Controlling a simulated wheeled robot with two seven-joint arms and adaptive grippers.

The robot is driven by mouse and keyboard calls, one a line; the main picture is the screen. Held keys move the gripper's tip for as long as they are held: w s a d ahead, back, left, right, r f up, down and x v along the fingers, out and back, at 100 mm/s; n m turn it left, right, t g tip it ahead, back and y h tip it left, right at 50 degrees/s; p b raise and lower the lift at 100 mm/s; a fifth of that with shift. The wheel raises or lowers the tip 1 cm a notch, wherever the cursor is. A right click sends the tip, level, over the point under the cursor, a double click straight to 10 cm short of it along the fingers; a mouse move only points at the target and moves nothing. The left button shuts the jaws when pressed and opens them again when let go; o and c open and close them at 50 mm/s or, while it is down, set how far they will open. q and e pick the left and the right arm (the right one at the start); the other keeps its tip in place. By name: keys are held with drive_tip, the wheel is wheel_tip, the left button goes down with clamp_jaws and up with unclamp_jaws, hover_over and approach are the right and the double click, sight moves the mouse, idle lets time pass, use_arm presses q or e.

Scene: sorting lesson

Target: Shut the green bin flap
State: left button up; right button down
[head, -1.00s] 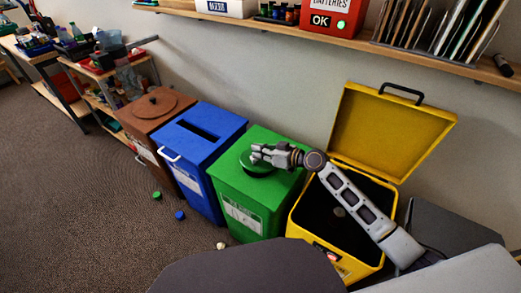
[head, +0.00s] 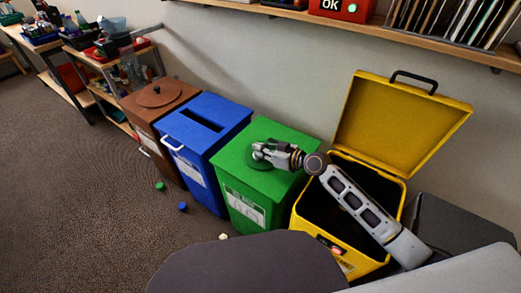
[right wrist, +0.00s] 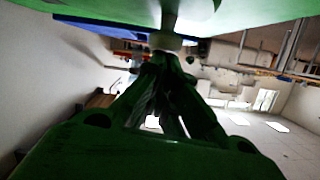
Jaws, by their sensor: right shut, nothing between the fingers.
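The green bin (head: 243,185) stands between the blue and yellow bins. Its round, darker green flap (head: 262,164) is in the top and looks about level with it, partly hidden by my right gripper. My right gripper (head: 257,152) is shut and empty, with its fingertips over the flap; whether they touch it is hard to tell. In the right wrist view, the shut fingers (right wrist: 166,52) reach toward a green surface (right wrist: 110,10) along the upper edge. My left gripper is not in view.
The yellow bin (head: 327,240) stands right of the green one with its lid (head: 400,120) raised, my right arm crossing over it. The blue bin (head: 205,160) and brown bin (head: 150,110) stand left. A wall shelf (head: 450,45) is above. Small caps lie on the floor.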

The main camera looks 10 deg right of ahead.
drive_tip(key=shift+s+d, duration=0.1)
drive_tip(key=shift+s, duration=0.05)
idle(0.4)
drive_tip(key=v, duration=1.1)
drive_tip(key=shift+s+d, duration=0.2)
drive_tip(key=shift+d, duration=0.05)
drive_tip(key=shift+r, duration=0.1)
idle(0.5)
idle(0.3)
